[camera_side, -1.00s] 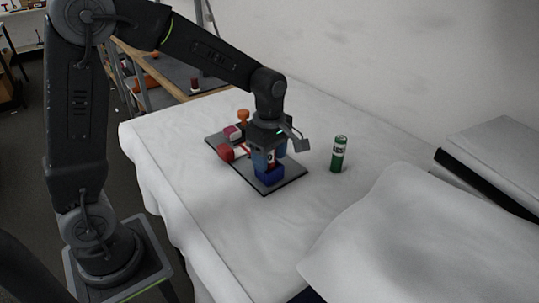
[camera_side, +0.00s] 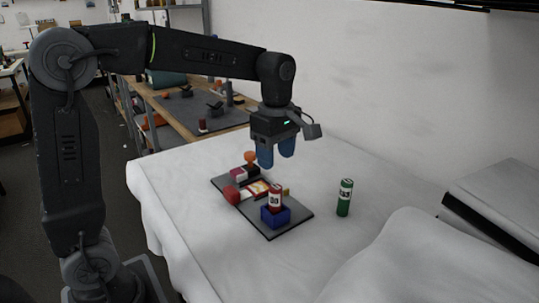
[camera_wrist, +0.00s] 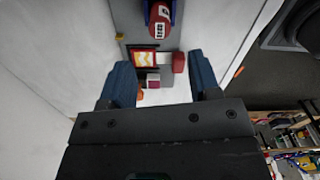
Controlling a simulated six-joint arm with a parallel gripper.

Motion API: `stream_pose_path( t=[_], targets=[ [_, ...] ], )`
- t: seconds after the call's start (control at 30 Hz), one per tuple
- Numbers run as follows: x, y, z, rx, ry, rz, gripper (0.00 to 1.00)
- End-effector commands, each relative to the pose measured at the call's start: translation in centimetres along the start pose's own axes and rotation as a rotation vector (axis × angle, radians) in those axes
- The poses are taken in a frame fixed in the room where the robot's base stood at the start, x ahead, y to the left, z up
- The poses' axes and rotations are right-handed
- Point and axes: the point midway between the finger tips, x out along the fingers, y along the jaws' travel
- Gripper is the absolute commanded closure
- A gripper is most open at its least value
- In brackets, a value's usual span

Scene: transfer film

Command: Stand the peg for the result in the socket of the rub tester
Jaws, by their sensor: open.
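A red peg (camera_side: 275,197) with a white label stands upright in the blue socket block (camera_side: 275,216) on the dark board of the rub tester (camera_side: 285,228). The peg also shows at the top of the wrist view (camera_wrist: 160,22), with the blue socket partly cut off by the frame edge. A green peg (camera_side: 345,197) with a white label stands upright on the white table, right of the board. My gripper (camera_side: 276,162) is open and empty above the board, clear of the red peg. Its two blue fingers also show apart in the wrist view (camera_wrist: 163,82).
The board also carries a red rounded part (camera_side: 231,194), a strip with a yellow and red pattern (camera_side: 256,188) and an orange knob (camera_side: 250,157). White padding (camera_side: 400,250) bulges at the front right. The table around the green peg is clear.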

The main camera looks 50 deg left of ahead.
Motion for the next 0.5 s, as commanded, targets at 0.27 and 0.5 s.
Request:
stream_pose_path(
  t=[0.27,0.5],
  targets=[
    [-1.8,-5.2,-0.3,0.439,0.009,0.131,0.43],
    [-1.2,-12.4,-0.9,1.123,0.131,0.316,0.43]
  ],
)
